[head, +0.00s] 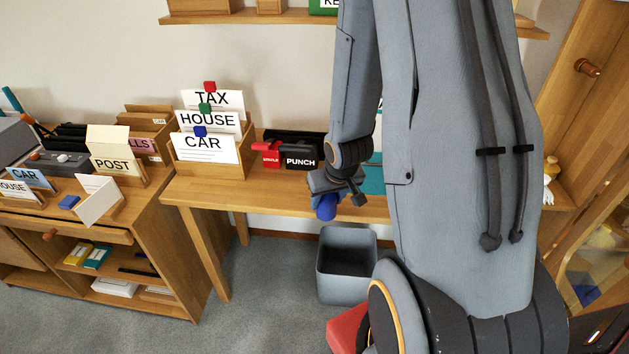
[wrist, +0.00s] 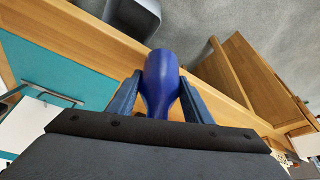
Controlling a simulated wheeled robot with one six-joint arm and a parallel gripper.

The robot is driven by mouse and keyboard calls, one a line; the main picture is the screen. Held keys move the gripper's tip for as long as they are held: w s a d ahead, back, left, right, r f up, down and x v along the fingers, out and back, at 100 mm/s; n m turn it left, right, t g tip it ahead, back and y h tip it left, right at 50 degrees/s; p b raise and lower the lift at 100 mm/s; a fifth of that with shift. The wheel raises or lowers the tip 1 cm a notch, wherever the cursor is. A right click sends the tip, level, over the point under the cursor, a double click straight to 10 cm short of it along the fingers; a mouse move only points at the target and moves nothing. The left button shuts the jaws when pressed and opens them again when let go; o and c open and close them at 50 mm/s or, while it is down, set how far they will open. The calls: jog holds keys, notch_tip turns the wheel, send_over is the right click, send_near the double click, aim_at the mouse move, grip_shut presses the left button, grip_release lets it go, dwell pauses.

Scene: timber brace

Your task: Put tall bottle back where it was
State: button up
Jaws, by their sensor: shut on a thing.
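The tall bottle is blue (head: 326,207) and hangs below my gripper (head: 337,188) in the head view. In the wrist view the blue bottle (wrist: 160,80) sits between the two fingers of my gripper (wrist: 153,98), which are shut on its narrower part. Its wider end points away from the wrist. The bottle shows near the front edge of the wooden desk (head: 275,194), above the grey bin in the picture. My arm hides much of the desk's right part.
A grey open bin (head: 347,268) stands on the floor. The desk holds a file box (head: 212,165) with labelled cards, a black punch (head: 302,156), a red stapler (head: 267,150) and a teal mat (head: 373,178). A wooden cabinet (head: 165,240) stands left.

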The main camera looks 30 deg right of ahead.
jog(key=w+p, duration=0.1)
jog(key=w, duration=0.2)
jog(key=w+d+p, duration=0.1)
jog(key=w, duration=0.2)
jog(key=w+p, duration=0.1)
jog(key=w, duration=0.2)
jog(key=shift+d+r, duration=0.15)
jog(key=shift+d, duration=0.05)
jog(key=shift+w+f+p, duration=0.25)
jog(key=shift+p, duration=0.15)
jog(key=shift+f, duration=0.2)
jog(key=shift+f, duration=0.1)
jog(key=o, duration=1.2)
